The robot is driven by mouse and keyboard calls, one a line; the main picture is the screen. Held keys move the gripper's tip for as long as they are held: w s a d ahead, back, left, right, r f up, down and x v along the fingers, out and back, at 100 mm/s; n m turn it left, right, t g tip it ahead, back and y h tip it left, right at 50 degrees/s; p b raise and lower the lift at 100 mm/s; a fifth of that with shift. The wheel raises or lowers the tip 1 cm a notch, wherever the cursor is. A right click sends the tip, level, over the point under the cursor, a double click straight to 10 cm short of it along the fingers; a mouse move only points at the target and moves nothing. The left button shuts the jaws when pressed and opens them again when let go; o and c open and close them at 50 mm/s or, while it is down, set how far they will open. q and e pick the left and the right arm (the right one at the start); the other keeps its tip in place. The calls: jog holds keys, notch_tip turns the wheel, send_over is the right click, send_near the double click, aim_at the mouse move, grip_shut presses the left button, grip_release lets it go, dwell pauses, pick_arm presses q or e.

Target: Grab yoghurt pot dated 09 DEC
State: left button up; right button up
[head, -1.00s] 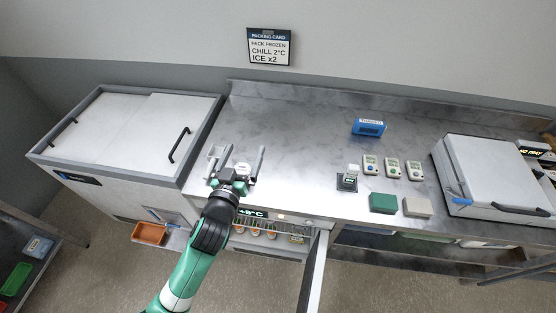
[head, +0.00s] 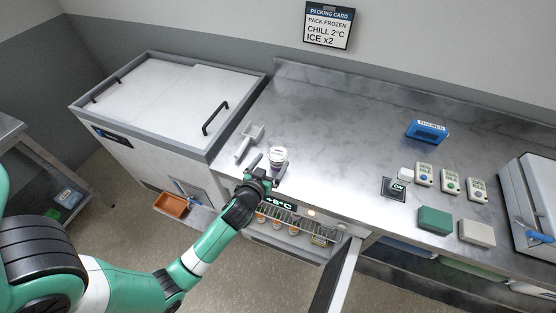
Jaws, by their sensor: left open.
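A small pot with a white lid and a dark purple band (head: 277,156) stands upright on the steel counter near its front edge. My left gripper (head: 269,166) is open at the counter's front edge, its fingers pointing toward this pot. I cannot tell whether they touch it. Several small orange-and-white pots (head: 277,225) stand on a wire shelf in the open fridge below the counter, under a +8°C display (head: 280,204). No date is readable on any pot. My right gripper is out of view.
The fridge door (head: 338,281) stands open to the right of the shelf. A grey scoop (head: 249,141) lies left of the white-lidded pot. A switch box (head: 394,189), several loggers (head: 450,181) and a green block (head: 435,219) are farther right. The middle of the counter is clear.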

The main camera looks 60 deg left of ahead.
aim_at(276, 158)
pick_arm(q)
jog(key=b+x, duration=0.1)
jog(key=x, duration=0.4)
jog(key=shift+w+a+f, duration=0.15)
jog(key=shift+w, duration=0.15)
jog(key=c, duration=1.2)
